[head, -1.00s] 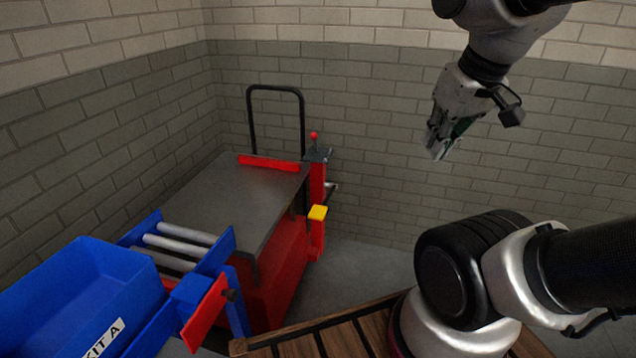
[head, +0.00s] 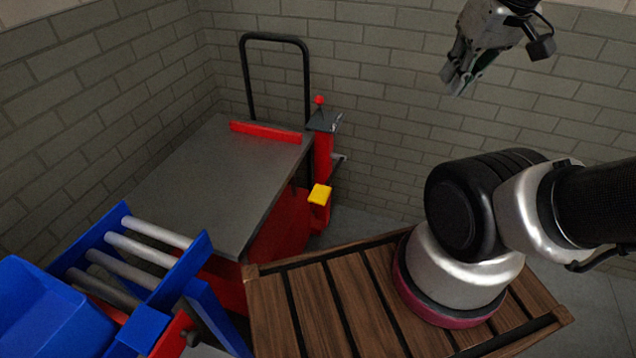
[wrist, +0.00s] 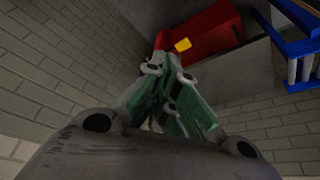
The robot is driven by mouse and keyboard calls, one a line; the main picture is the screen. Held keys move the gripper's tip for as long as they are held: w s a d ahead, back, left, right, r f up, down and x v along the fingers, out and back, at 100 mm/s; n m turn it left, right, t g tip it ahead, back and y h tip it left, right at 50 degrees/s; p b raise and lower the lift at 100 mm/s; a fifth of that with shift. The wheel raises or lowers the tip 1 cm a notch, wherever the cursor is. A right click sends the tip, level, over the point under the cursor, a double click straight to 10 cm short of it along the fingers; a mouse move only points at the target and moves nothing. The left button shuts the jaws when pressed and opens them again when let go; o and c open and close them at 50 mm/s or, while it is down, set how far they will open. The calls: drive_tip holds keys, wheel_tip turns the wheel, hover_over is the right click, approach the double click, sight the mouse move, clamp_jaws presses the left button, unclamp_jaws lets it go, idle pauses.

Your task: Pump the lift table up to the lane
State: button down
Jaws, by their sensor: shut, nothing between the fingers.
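The lift table has a flat grey top (head: 205,175) over a red body (head: 285,225), with a black push handle (head: 274,42) at its far end. A yellow pedal or pad (head: 319,195) sits on a red bracket at its right side. A red knob (head: 319,100) tops a red post beside the handle. The lane (head: 140,245), a blue frame with grey rollers, stands at the table's near left end. My gripper (head: 458,82) is shut and empty, raised to the right of the table, apart from it. The wrist view shows its fingers (wrist: 180,112) and the yellow pad (wrist: 183,45) beyond.
A blue bin (head: 45,310) is at the lower left by the rollers. A red plate (head: 172,335) is on the lane's near side. Brick walls close off the left and back. A slatted wooden platform (head: 315,300) lies under my arm's base.

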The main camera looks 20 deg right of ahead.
drive_tip(key=n+g, duration=0.4)
drive_tip(key=n, duration=0.7)
hover_over(317, 192)
wheel_tip(317, 192, down, 34)
wheel_tip(317, 192, down, 14)
drive_tip(key=shift+d, duration=0.1)
